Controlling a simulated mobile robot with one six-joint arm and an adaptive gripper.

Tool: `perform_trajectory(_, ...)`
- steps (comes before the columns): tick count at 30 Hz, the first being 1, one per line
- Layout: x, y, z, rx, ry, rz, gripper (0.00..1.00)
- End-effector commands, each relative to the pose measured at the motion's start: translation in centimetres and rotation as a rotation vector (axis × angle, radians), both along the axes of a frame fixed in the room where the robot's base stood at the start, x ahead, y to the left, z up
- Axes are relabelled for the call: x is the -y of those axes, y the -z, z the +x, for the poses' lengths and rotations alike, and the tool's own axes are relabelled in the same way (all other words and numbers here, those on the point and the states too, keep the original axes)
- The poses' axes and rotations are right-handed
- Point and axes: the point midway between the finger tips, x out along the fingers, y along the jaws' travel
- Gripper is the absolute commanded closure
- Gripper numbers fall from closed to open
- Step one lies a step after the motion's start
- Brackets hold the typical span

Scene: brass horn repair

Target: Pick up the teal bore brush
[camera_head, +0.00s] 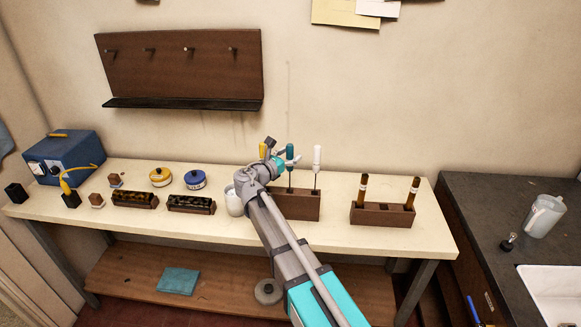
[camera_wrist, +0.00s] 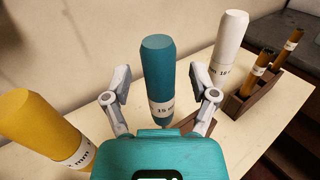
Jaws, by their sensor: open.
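The teal bore brush (camera_head: 290,153) stands upright by its thin shaft in a brown wooden rack (camera_head: 300,205) on the table. In the wrist view its teal handle (camera_wrist: 158,70) with a white label band is between the two fingers of my gripper (camera_wrist: 162,92). The gripper is open, with gaps between the fingers and the handle. In the head view my gripper (camera_head: 281,156) is at the rack, close to the handle. A yellow-handled brush (camera_wrist: 45,130) is to the left and a white-handled brush (camera_wrist: 229,45) to the right. The rack is partly hidden by my arm.
A second wooden rack (camera_head: 380,216) with two brown-handled tools stands to the right. A white cup (camera_head: 233,203) is just left of my arm. Jars, wooden blocks and a blue machine (camera_head: 65,157) fill the left of the table (camera_head: 330,235). A wall board (camera_head: 180,65) hangs behind.

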Motion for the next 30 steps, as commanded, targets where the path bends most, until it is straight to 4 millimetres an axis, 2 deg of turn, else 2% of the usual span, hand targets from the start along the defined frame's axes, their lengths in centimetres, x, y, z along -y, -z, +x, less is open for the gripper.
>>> perform_trajectory(13,-0.01,0.0,-0.03,0.0,0.0,0.0,0.27)
perform_trajectory(25,0.0,0.0,-0.03,0.0,0.0,0.0,1.0)
perform_trajectory(30,0.0,-0.01,-0.03,0.0,0.0,0.0,1.0)
